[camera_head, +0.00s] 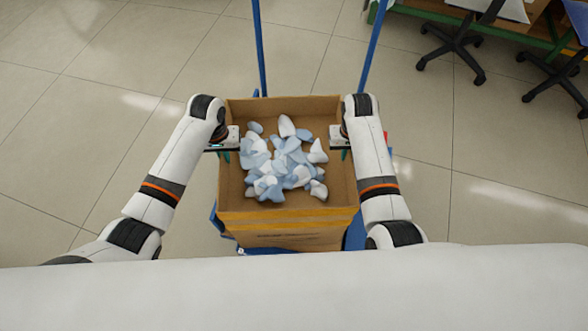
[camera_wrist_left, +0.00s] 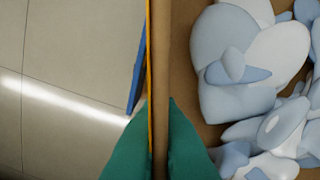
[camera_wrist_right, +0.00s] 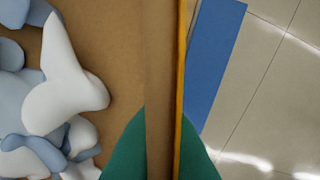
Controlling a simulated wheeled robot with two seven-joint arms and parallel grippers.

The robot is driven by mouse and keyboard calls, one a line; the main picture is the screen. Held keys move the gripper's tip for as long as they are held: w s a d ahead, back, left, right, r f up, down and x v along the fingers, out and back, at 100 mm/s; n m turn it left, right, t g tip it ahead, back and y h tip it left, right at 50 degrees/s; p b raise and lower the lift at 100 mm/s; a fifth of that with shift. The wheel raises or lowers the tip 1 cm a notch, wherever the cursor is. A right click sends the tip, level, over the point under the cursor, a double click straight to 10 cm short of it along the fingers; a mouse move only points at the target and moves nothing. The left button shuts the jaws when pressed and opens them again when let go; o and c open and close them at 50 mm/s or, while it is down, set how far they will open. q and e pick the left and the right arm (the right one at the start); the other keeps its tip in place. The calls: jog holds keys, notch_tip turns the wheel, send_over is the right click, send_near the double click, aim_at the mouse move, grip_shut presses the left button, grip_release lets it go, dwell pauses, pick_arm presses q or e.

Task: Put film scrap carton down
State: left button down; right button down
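The film scrap carton (camera_head: 290,216) is an open brown cardboard box with a yellow band, filled with pale blue and white scrap pieces (camera_head: 283,165). It is level, over a blue trolley (camera_head: 355,237); I cannot tell whether its bottom touches the deck. My left gripper (camera_head: 228,150) is at the left wall, its green fingers (camera_wrist_left: 160,145) on either side of the wall and closed against it. My right gripper (camera_head: 340,146) holds the right wall the same way, with its fingers (camera_wrist_right: 163,150) inside and outside. The carton's underside is hidden.
The trolley's two blue uprights (camera_head: 259,50) rise behind the carton. A green-framed table (camera_head: 480,24) and office chairs (camera_head: 452,45) stand at the upper right. The tiled floor (camera_head: 90,100) is clear on the left and at the lower right.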

pick_arm(q)
jog(key=shift+w+r, duration=0.1)
jog(key=shift+w, duration=0.05)
pick_arm(e)
jog(key=shift+w, duration=0.15)
pick_arm(q)
jog(key=shift+r, duration=0.1)
pick_arm(e)
jog(key=shift+r, duration=0.15)
pick_arm(q)
jog(key=shift+f, duration=0.25)
pick_arm(e)
jog(key=shift+f, duration=0.2)
